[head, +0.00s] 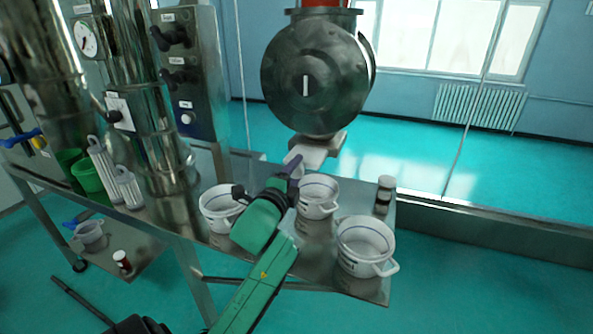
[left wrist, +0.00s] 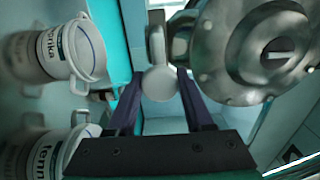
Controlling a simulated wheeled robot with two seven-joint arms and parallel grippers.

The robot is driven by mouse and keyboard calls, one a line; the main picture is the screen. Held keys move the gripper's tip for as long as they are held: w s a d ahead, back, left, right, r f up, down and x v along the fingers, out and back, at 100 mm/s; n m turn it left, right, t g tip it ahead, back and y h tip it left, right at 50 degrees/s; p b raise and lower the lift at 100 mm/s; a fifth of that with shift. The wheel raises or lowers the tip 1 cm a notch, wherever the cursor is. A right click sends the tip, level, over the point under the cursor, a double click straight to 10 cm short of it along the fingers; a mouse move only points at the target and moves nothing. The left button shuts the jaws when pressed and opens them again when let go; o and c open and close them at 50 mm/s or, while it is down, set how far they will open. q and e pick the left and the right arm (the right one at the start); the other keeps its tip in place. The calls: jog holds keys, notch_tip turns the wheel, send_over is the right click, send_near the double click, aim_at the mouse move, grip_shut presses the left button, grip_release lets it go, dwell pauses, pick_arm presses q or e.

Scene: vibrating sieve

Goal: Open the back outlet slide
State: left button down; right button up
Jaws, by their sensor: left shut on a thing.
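The round metal sieve housing (head: 312,80) hangs at the upper middle in the head view. A pale outlet slide (head: 312,155) sticks out below it, just under a metal outlet block (head: 318,143). My left gripper (head: 291,168) reaches up to the slide's near end. In the left wrist view the slide's rounded grey-white end (left wrist: 159,84) sits between the two purple fingers of the left gripper (left wrist: 160,88), which are shut on it. The housing (left wrist: 255,50) fills the upper right there. The fingers partly hide the slide in the head view. My right gripper is not in view.
White pots stand on the metal table (head: 330,268): one left (head: 220,207), one below the outlet (head: 318,196), one at front right (head: 364,244). A small jar (head: 384,193) stands at the right edge. A control box (head: 190,75) is at the left.

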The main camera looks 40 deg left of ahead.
pick_arm(q)
jog(key=shift+s+d, duration=0.1)
jog(key=shift+s, duration=0.2)
jog(key=shift+c, duration=1.5)
grip_release()
jog(key=v, duration=0.1)
jog(key=b+v, duration=0.1)
jog(key=v, duration=0.3)
jog(key=shift+f, duration=0.25)
jog(key=p+v, duration=0.7)
jog(key=v, duration=0.2)
jog(key=shift+s+r, duration=0.2)
jog(key=shift+s, duration=0.05)
jog(key=shift+d, duration=0.15)
